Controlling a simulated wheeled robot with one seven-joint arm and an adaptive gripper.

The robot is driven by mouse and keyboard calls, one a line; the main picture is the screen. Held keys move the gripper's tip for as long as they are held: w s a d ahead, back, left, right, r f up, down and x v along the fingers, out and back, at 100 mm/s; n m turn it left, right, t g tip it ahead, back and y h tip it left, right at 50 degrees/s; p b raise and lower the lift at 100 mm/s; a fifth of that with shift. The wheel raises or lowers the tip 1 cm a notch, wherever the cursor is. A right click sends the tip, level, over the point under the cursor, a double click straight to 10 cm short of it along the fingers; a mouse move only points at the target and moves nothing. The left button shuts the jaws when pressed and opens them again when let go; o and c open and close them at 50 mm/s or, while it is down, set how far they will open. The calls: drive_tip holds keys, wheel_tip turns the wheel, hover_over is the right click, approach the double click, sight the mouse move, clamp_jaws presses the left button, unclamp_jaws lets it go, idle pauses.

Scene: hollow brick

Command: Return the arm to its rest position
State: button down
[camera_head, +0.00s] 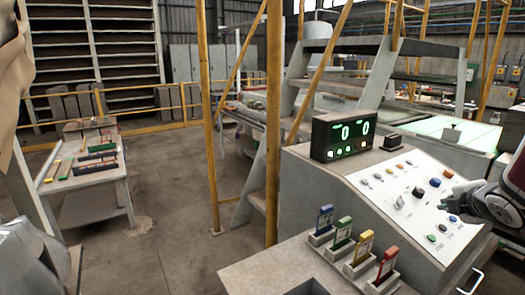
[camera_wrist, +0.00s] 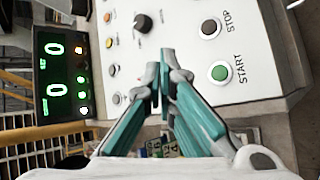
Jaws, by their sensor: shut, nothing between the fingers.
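My arm reaches in from the right edge of the head view. My gripper (camera_head: 452,204) is over the right part of a sloped control panel (camera_head: 385,200). In the wrist view its teal fingers (camera_wrist: 161,72) come together at the tips and hold nothing. Beyond them the panel (camera_wrist: 255,50) shows a green START button (camera_wrist: 219,72) and a dark STOP button (camera_wrist: 210,28). I cannot tell whether the fingertips touch the panel.
A display (camera_head: 342,137) reading 0 and 0 stands on the console. Several coloured tags, including a red one (camera_head: 386,266), stand in holders on the ledge in front. Yellow posts (camera_head: 273,120) rise behind. A table (camera_head: 95,190) with coloured bars is at left; open floor lies between.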

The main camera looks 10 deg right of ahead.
drive_tip(key=s+a+r+m+g, duration=0.1)
drive_tip(key=s+a+r+m, duration=0.1)
drive_tip(key=a+r+m, duration=0.45)
drive_tip(key=s+a+r+m+g, duration=0.15)
drive_tip(key=a+m, duration=0.25)
drive_tip(key=a, duration=0.6)
drive_tip(key=s+a+m+g+y, duration=0.2)
drive_tip(key=s+a+m+y, duration=0.3)
drive_tip(key=s+a, duration=1)
drive_tip(key=a+m, duration=0.1)
drive_tip(key=a, duration=0.3)
drive_tip(key=shift+s+a, duration=0.35)
drive_tip(key=shift+s, duration=0.05)
